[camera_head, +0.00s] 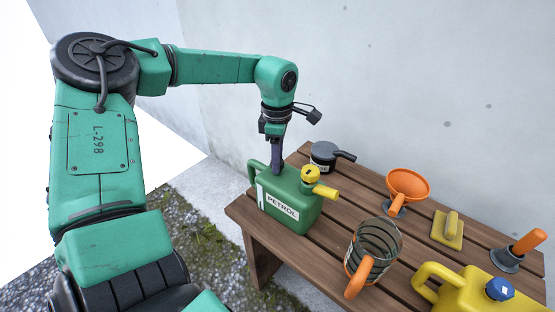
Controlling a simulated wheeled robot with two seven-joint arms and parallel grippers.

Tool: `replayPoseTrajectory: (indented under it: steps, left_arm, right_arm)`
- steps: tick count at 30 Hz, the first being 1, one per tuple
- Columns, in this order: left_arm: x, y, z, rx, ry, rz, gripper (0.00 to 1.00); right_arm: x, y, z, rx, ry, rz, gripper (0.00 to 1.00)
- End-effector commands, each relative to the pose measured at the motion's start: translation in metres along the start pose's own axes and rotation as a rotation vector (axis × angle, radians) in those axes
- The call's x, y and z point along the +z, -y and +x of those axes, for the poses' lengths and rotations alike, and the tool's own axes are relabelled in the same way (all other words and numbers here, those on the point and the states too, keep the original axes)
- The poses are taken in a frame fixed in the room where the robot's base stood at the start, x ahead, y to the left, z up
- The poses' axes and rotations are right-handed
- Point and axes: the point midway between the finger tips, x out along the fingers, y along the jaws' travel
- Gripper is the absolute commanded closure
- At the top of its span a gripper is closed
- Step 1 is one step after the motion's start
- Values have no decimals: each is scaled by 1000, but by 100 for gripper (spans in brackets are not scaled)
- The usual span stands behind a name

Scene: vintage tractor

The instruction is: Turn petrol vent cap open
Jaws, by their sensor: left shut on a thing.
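The green petrol can (292,212) with a white PETROL label stands upright at the left end of the wooden bench. Its handle is on the left of its top, and a yellow cap with a yellow spout (311,175) is on the right. My left gripper (277,170) reaches down from above onto the can's top, between the handle and the yellow cap. It is shut, its fingertips at the petrol vent cap's place; the cap itself is hidden behind the fingers, so how far it is turned cannot be seen. My right gripper is not in view.
On the wooden bench (309,265) stand a dark pot (323,152), an orange funnel (408,184), a ribbed jug with an orange handle (376,240), a yellow float (447,230), an orange-handled plunger (508,258) and a yellow can with a blue cap (465,292). A concrete wall is behind.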

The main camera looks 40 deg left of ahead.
Motion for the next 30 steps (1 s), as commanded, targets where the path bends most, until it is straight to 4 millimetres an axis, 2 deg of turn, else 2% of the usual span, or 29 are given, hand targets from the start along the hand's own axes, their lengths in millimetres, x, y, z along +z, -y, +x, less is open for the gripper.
replayPoseTrajectory:
  steps: [12, 30]
  left_arm:
    - [0, -1, 1, 3, -1, -376, 100]
    - [0, 0, 0, 3, 0, -947, 100]
  right_arm:
    - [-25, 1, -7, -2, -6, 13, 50]
    - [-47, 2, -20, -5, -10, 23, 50]
